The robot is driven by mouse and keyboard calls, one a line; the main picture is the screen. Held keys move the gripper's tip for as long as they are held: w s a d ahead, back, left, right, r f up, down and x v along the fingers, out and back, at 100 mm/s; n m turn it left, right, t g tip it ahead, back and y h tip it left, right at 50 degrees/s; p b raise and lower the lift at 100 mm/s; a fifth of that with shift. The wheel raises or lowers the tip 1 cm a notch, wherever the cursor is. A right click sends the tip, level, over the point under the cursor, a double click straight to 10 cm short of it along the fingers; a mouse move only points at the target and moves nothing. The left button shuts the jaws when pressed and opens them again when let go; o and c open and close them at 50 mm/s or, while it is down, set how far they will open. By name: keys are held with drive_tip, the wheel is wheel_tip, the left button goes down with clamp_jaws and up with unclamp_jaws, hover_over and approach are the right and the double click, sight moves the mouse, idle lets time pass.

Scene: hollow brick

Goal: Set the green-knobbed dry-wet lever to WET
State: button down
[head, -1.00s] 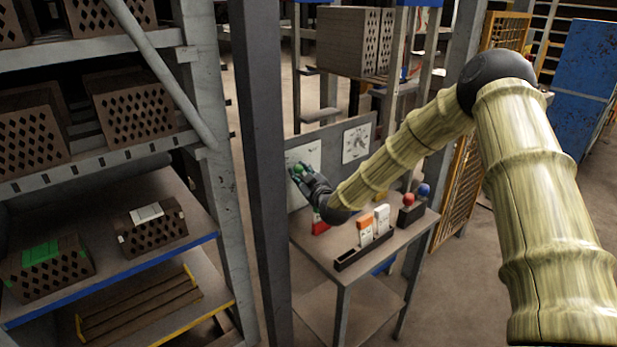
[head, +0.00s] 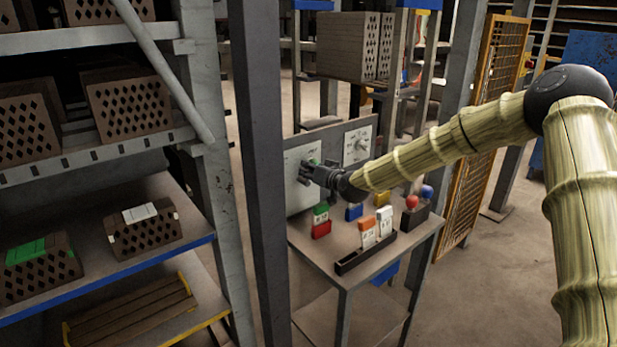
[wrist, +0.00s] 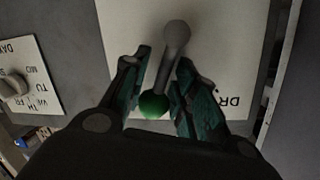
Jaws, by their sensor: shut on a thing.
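The lever (wrist: 174,48) has a grey shaft and a green knob (wrist: 153,105), and stands on a white plate (wrist: 225,40). The wrist view is upside down: the pivot is at the top and the knob hangs lower and slightly left. Letters "DR" show at the plate's lower right, on the side away from the knob's lean. No WET lettering is visible. My gripper (wrist: 155,90) has its fingers on both sides of the knob, shut on it. In the head view my gripper (head: 308,170) is at the plate (head: 297,195), partly hiding the knob.
A dial (head: 357,143) with day markings is right of the lever plate. Below, a table (head: 325,247) holds coloured blocks, a black tray (head: 366,252) and a box with red and blue knobs (head: 415,213). A dark post (head: 262,150) stands close on the left.

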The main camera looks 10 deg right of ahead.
drive_tip(key=shift+w+d+f+m+g+y+b, duration=0.1)
drive_tip(key=shift+w+d+m+g+y+b, duration=0.15)
drive_tip(key=shift+m+b, duration=0.3)
drive_tip(key=shift+d+f+m+g+y+b, duration=0.15)
drive_tip(key=shift+d+m+b, duration=0.2)
drive_tip(key=shift+m, duration=0.2)
drive_tip(key=shift+r, duration=0.2)
drive_tip(key=c, duration=1.1)
unclamp_jaws()
drive_tip(key=shift+f, duration=0.15)
drive_tip(key=shift+s, duration=0.1)
drive_tip(key=v, duration=1.1)
drive_tip(key=shift+s+d, duration=0.15)
drive_tip(key=shift+s, duration=0.25)
